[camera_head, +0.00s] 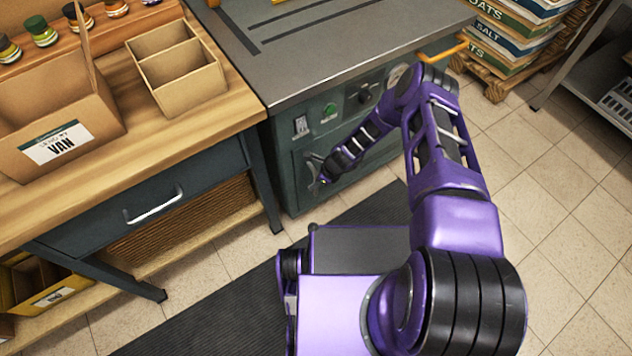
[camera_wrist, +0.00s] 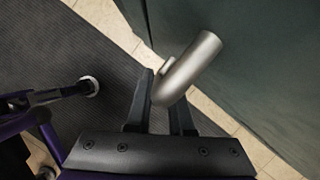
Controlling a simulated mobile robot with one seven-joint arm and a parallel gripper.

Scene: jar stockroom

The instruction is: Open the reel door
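The reel door is the dark grey-green front panel (camera_head: 297,187) low on the steel-topped machine. It looks flush with the front. It also fills the right of the wrist view (camera_wrist: 245,65). Its bent grey metal handle (camera_wrist: 190,68) reaches down to my gripper (camera_wrist: 164,88). In the wrist view, the two dark fingers stand apart, one on each side of the handle's lower end. I cannot tell whether they press on it. In the head view, my gripper (camera_head: 318,180) is at the door's left part, small and partly hidden by my wrist.
Above the door are a switch (camera_head: 301,125), a green button (camera_head: 329,112) and a black knob (camera_head: 365,94). A yellow-orange bar handle (camera_head: 442,55) is at the right. A wooden bench (camera_head: 231,112) stands left. A dark mat (camera_head: 220,305) covers the floor in front.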

